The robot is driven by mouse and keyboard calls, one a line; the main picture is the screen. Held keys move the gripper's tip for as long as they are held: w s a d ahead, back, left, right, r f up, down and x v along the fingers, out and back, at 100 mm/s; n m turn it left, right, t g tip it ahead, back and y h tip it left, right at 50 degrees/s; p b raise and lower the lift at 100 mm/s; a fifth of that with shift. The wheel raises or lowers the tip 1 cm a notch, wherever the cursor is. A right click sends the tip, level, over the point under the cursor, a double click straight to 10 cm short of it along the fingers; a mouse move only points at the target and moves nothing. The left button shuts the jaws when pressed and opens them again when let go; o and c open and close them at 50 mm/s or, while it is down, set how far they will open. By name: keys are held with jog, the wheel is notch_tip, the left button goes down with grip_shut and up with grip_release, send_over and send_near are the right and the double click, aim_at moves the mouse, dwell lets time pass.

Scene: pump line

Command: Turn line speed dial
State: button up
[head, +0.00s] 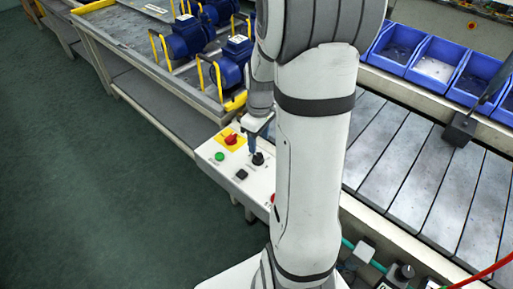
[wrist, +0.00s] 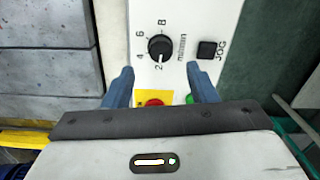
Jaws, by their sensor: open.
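The line speed dial (wrist: 160,47) is a black round knob with a white pointer line on a white panel (wrist: 201,16), with the numbers 2, 4, 6 and 8 around it. Its pointer is near the 2. In the head view the dial (head: 258,159) sits on the control panel, just under my gripper (head: 256,141). In the wrist view my gripper (wrist: 162,82) is open, with its two blue fingers apart. The dial lies ahead of the fingertips, roughly centred between them, and nothing is held. I cannot tell the height gap.
A black JOG button (wrist: 209,49) is beside the dial. A green button (head: 219,157) and a red knob on a yellow plate (head: 230,139) are close by. Blue pumps (head: 187,37) stand on the bench behind. Blue bins (head: 433,62) line the conveyor (head: 405,150). The green floor at left is clear.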

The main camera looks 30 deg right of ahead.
aim_at(258, 155)
notch_tip(258, 155, down, 6)
jog(key=shift+a+f, duration=0.1)
jog(key=shift+f, duration=0.05)
dwell(0.3)
jog(key=c, duration=1)
jog(key=shift+o, duration=0.2)
jog(key=shift+m, duration=0.4)
jog(key=m+b, duration=0.1)
jog(key=m, duration=0.3)
jog(key=shift+m, duration=0.3)
jog(key=m, duration=0.6)
jog(key=shift+b, duration=0.4)
jog(key=shift+m, duration=0.3)
